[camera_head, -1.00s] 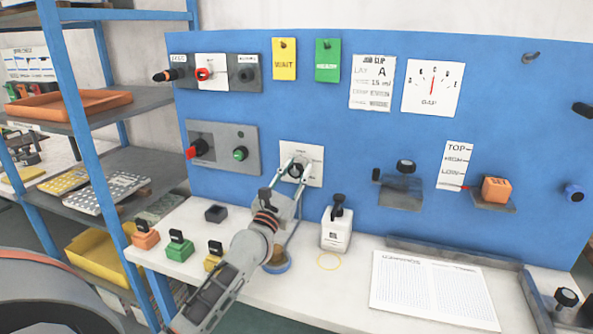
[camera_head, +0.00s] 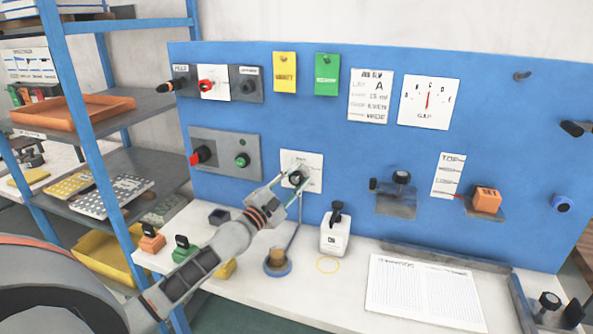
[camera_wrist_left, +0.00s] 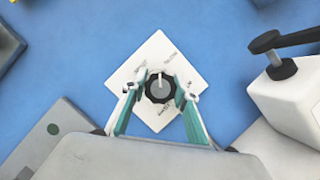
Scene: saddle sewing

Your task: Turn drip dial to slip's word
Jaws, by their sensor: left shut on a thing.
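The drip dial is a dark round knob (camera_head: 297,178) with a light pointer mark on a white card (camera_head: 314,160) on the blue panel. In the left wrist view the knob (camera_wrist_left: 160,87) sits between the fingertips, and words too small to read ring it on the card (camera_wrist_left: 158,48). My left gripper (camera_head: 292,180) is shut on the knob; it also shows in the left wrist view (camera_wrist_left: 159,92). The job slip (camera_head: 370,97) hangs upper centre, with a large A and several small lines that I cannot read surely. My right gripper is not in view.
A white bottle (camera_head: 335,235) with a black top stands right of my left arm. A printed sheet (camera_head: 425,290) covers the bench at right.

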